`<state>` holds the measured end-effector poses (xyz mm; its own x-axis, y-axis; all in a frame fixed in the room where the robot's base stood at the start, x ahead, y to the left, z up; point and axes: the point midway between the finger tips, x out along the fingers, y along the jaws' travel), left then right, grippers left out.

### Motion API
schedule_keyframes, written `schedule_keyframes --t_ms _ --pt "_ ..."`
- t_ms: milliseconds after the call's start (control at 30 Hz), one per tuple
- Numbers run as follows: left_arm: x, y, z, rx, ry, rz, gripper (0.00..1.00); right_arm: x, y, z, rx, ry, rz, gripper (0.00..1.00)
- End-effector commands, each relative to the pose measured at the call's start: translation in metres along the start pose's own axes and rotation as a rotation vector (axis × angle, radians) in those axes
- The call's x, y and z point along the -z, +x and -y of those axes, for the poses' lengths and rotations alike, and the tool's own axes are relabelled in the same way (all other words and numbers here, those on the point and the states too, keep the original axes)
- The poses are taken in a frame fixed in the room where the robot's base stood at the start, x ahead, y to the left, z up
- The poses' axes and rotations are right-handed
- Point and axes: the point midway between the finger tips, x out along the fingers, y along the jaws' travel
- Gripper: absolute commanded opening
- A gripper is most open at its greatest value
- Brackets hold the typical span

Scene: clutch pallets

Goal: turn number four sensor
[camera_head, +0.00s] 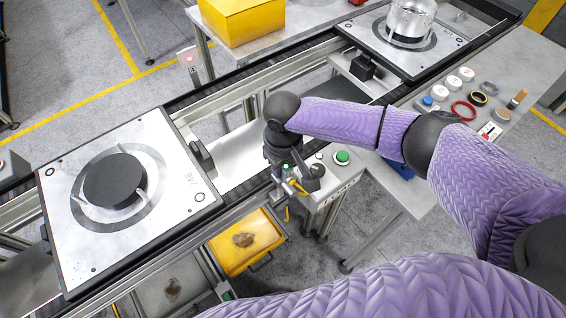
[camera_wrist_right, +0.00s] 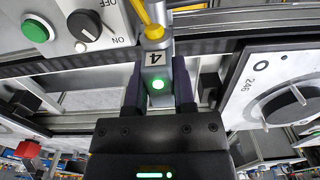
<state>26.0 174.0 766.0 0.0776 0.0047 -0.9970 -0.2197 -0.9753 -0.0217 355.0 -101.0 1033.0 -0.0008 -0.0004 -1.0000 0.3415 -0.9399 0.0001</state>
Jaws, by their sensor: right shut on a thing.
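The number four sensor (camera_wrist_right: 155,58) is a grey upright block with a "4" label, a lit green lamp and a yellow plug on top, in the right wrist view. My right gripper (camera_wrist_right: 158,88) has one dark finger on each side of it and is shut on it. In the head view my right gripper (camera_head: 288,177) is at the conveyor's near edge, left of a control box, and partly covers the sensor. My left gripper is out of the head view.
The control box (camera_head: 329,182) has a green button and an OFF/ON knob (camera_wrist_right: 87,27). Pallet 246 (camera_head: 60,222) lies on the conveyor at left; another pallet (camera_head: 360,32) is at the far right. A yellow bin (camera_head: 245,243) stands below. Small parts lie on the right table.

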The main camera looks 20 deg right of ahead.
Motion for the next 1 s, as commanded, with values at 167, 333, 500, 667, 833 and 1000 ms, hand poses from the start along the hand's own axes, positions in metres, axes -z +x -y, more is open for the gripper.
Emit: schedule_keyframes --t_ms 167,333,500,667,833,1000 --pt "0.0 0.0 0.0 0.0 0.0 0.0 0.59 0.0 0.0 0.0 0.0 0.001 0.0 0.0" --pt "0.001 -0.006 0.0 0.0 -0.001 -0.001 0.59 0.0 -0.002 0.0 0.0 0.026 0.001 0.0" --pt "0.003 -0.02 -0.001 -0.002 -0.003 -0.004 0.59 -0.001 -0.004 0.002 0.002 0.108 0.002 0.0" --pt "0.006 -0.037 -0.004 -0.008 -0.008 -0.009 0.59 -0.001 -0.005 0.003 0.001 0.231 0.004 0.0" --pt "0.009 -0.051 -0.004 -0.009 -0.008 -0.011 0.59 0.0 -0.004 0.005 0.002 0.366 0.003 0.0" --pt "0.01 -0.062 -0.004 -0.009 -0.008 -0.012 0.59 0.001 -0.003 0.006 0.001 0.489 0.003 0.0"
